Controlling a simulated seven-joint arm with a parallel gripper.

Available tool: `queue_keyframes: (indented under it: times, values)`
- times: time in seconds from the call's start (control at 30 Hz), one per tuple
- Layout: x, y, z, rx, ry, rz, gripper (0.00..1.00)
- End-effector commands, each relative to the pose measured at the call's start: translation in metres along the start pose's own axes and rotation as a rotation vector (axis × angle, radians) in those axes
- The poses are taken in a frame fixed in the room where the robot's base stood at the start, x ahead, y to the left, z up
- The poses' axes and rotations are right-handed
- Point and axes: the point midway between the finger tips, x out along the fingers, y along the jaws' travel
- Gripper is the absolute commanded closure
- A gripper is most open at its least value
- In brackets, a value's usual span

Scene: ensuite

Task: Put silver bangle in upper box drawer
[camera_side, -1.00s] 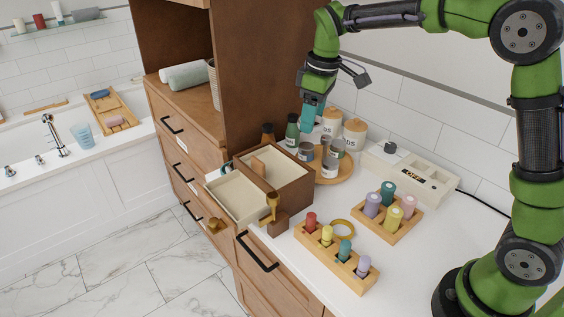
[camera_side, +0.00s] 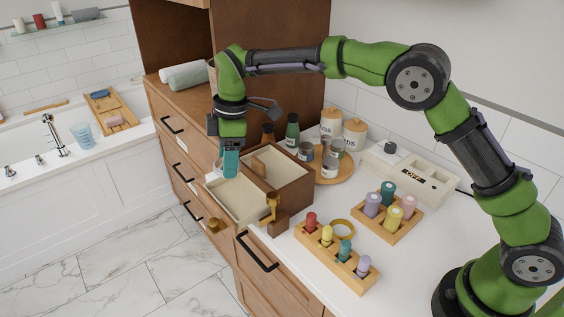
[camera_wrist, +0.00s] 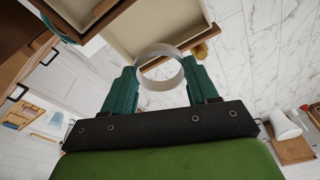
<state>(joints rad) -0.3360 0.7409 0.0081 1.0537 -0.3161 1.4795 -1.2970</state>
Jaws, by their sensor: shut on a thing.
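My gripper (camera_side: 230,163) has teal fingers and is shut on the silver bangle (camera_wrist: 160,84), a pale wide ring held between the fingertips in the wrist view. The bangle cannot be made out in the side view. The brown box (camera_side: 296,190) stands on the counter with its upper drawer (camera_side: 237,201) pulled out to the left. The drawer is cream-lined and looks empty. My gripper is above the drawer's far left end. The wrist view shows the cream drawer interior (camera_wrist: 150,22) beyond the bangle.
A gold bangle (camera_side: 342,229) lies on the counter between two wooden racks of coloured bottles (camera_side: 336,258) (camera_side: 387,221). A round tray with jars (camera_side: 333,173) is behind the box. A tall wooden cabinet (camera_side: 270,70) rises behind.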

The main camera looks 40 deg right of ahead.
Motion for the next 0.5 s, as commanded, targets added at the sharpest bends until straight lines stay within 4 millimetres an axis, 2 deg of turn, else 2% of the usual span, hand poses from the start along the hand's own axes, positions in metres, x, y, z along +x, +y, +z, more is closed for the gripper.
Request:
queue_keyframes:
  times: [0.2, 0.5]
  values:
    - [0.042, -0.001, 0.007, 0.001, -0.003, -0.004, 0.71]
    - [0.077, -0.001, 0.013, 0.002, -0.003, -0.003, 0.71]
